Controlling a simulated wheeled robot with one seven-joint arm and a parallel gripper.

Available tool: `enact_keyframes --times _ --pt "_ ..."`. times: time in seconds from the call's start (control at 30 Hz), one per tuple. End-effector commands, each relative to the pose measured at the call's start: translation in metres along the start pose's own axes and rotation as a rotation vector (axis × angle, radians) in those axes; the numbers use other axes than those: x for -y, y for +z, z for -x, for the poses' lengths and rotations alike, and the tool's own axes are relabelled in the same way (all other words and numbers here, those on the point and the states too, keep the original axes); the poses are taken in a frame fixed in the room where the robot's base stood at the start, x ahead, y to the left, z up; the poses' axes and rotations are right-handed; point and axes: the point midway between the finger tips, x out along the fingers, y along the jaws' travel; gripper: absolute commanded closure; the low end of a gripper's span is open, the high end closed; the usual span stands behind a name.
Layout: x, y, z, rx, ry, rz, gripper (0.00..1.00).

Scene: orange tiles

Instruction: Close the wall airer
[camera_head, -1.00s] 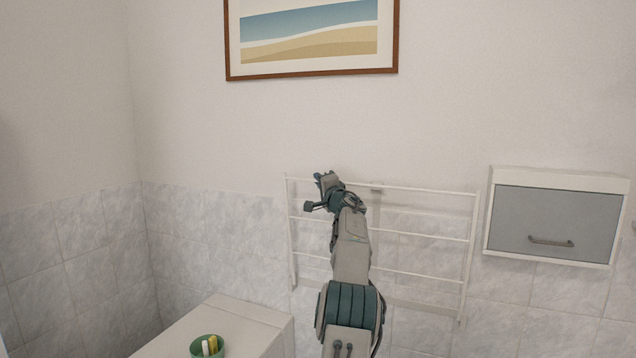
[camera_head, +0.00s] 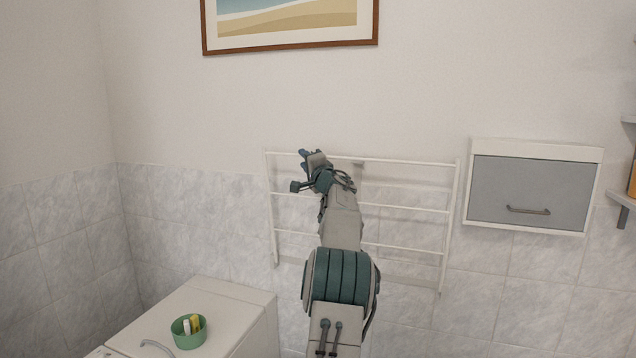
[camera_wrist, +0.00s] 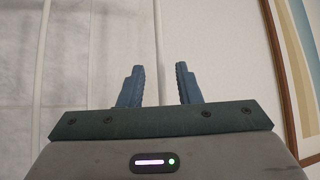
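The wall airer (camera_head: 405,209) is a white frame with several horizontal rails on the tiled wall, in the middle of the head view. It looks upright and near the wall; its exact tilt is hard to tell. My gripper (camera_head: 300,172) is at the upper left part of the airer, by the top rail. In the wrist view my gripper (camera_wrist: 159,68) is open, its two blue fingers apart. A white rail (camera_wrist: 158,30) lines up with the gap between them; I cannot tell whether it touches. My arm hides part of the airer.
A grey-fronted wall cabinet (camera_head: 530,190) hangs right of the airer. A framed picture (camera_head: 290,45) hangs above. A white cabinet or appliance (camera_head: 235,310) stands at lower left, with a green cup (camera_head: 188,338) on top. A shelf (camera_head: 624,196) edges in at far right.

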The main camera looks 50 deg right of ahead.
Motion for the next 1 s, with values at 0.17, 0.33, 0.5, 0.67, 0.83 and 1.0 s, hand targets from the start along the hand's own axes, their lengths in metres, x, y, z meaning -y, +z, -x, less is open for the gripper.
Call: enact_keyframes --times 0.17,0.33,0.5,0.67,0.83,1.0 --pt "-0.003 0.0 0.028 -0.002 0.0 -0.001 0.69" --pt "-0.003 0.0 0.055 -0.002 0.001 -0.001 0.69" --pt "-0.002 0.0 0.077 -0.002 0.001 -0.001 0.69" --pt "-0.001 0.001 0.089 0.0 0.0 -0.001 0.69" --pt "-0.001 0.001 0.093 0.0 0.0 -0.001 0.69" --pt "0.0 0.001 0.093 0.0 0.0 -0.001 0.69"
